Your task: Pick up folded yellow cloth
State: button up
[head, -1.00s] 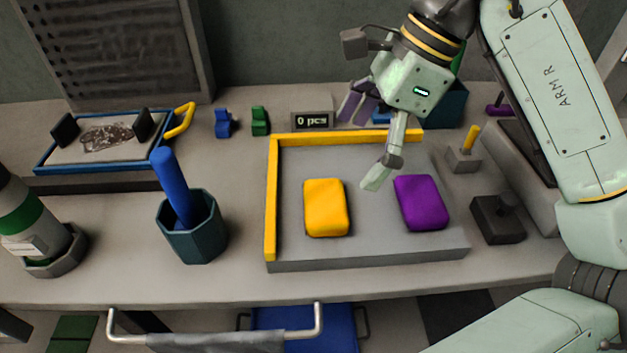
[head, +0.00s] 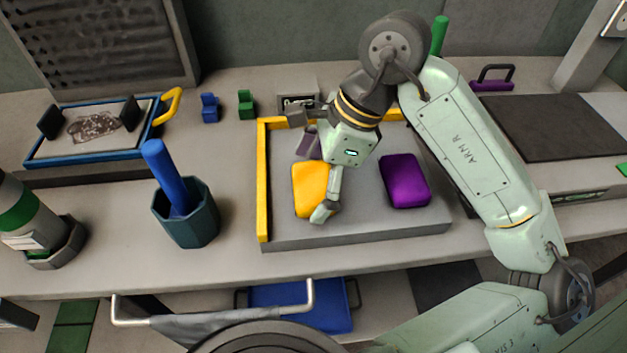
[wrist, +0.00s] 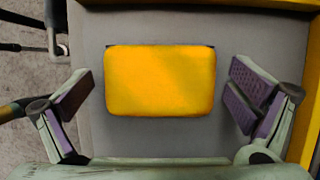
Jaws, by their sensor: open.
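The folded yellow cloth (head: 309,190) lies flat on the grey tray (head: 360,228) with yellow edging, left of the purple cloth (head: 405,181). My gripper (head: 316,180) is over the yellow cloth in the head view and hides part of its right side. In the wrist view the yellow cloth (wrist: 160,81) sits between the two purple-padded fingers of my gripper (wrist: 162,98), with a gap on each side. The fingers are wide apart and touch nothing that I can see. How high they are above the tray is hard to tell.
The tray's raised yellow edge (head: 263,185) runs along its left and back sides. A teal cup (head: 188,222) with a blue rod (head: 165,172) stands left of the tray. A metal rail (head: 215,314) runs below the bench front.

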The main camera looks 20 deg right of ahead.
aim_at(313, 181)
jog(key=c, duration=1.1)
jog(key=shift+r, duration=0.1)
notch_tip(313, 181, up, 10)
jog(key=shift+f+b, duration=0.1)
jog(key=shift+b, duration=0.95)
